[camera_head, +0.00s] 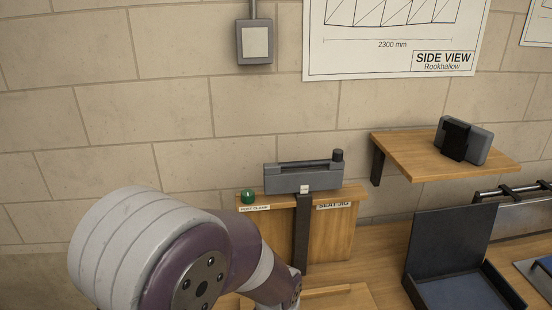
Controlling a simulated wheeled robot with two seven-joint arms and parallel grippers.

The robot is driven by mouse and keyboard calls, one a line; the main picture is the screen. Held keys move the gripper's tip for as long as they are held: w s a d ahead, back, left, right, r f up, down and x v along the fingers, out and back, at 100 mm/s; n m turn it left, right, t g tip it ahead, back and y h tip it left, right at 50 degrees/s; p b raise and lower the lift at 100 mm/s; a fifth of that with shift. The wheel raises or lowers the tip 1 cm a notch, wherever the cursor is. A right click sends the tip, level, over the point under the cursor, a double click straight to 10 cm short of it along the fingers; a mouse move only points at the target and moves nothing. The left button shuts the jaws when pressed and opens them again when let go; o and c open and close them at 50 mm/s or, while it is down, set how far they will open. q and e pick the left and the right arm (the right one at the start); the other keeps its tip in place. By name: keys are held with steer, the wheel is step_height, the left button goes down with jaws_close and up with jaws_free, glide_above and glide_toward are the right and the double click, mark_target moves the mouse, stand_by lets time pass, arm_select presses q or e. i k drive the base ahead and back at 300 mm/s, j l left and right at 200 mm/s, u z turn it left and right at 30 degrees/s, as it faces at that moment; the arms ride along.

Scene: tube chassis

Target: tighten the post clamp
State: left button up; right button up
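A green knob (248,196) sits on the top left of an upright wooden jig board (270,225), above a label reading POST CLAMP (255,208). A grey block with a dark slot (302,180) stands on top of the board. A small white tag (304,189) is on its front, above a dark vertical post (301,235). A label at the right reads SEAT JIG (333,206). My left arm covers the lower left and the board's lower left side. Neither gripper shows.
A wooden shelf (410,150) on the right wall holds a dark grey device (463,140). Below it stands an open dark case (452,240) on the wooden bench (375,240). A metal rack (515,208) is at the far right. A grey switch box (255,42) hangs on the wall.

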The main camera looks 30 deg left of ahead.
mark_target(247, 196)
steer(key=u, duration=0.9)
